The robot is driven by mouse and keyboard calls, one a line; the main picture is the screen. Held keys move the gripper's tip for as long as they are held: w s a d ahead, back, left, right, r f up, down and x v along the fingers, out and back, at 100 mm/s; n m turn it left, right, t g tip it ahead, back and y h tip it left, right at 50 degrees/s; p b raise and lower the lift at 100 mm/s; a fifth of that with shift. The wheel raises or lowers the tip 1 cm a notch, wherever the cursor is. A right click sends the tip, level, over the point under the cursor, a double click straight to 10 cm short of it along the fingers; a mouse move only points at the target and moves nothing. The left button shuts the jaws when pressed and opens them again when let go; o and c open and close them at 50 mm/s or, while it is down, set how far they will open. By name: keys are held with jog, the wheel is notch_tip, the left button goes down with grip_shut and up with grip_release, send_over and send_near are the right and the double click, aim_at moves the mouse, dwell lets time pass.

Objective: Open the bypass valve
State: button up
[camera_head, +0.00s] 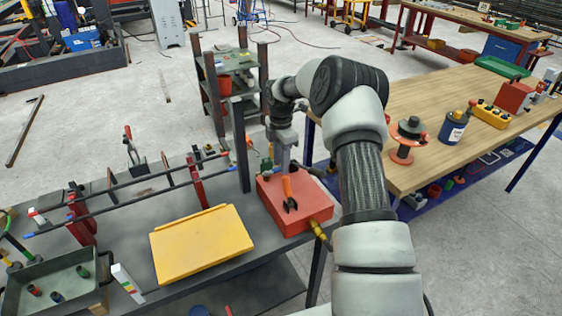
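A red box-shaped unit (308,216) sits on the right end of the dark bench. An orange-handled tool or lever with dark jaws (289,195) lies on its top. A small green and yellowish fitting (266,165) stands at its back left corner, and a brass-yellow fitting with a hose (319,231) comes out of its front right. I cannot tell which of these is the bypass valve. My gripper (285,166) points down over the back of the red unit, close to the green fitting. Its fingertips are small and partly hidden, so I cannot tell open from shut or contact.
A yellow plate (202,245) lies left of the red unit. Behind it are bars on red stands (196,182). A grey tray (60,288) is at far left. A dark shelf rack (228,92) stands behind. A wooden table (440,110) with several items is close on the right.

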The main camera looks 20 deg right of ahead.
notch_tip(320, 180, up, 17)
jog(key=shift+r, duration=0.2)
dwell(0.4)
jog(key=s+a+r+m+t+p, duration=0.1)
jog(key=s+a+r+m, duration=0.15)
jog(key=s+r, duration=0.3)
jog(key=s+a+r+m+t+h+p, duration=0.1)
jog(key=s+a+r+m, duration=0.15)
jog(key=s+r, duration=0.3)
jog(key=s+a+r+m+p, duration=0.1)
jog(key=s+r+m, duration=0.2)
jog(key=s+r, duration=0.25)
jog(key=s+a+f+m+t+y+p, duration=0.1)
jog(key=s+m+t, duration=0.2)
jog(key=s+m, duration=0.9)
jog(key=s, duration=0.9)
jog(key=shift+s+a+t, duration=0.2)
jog(key=shift+s+t, duration=0.1)
jog(key=shift+s, duration=0.05)
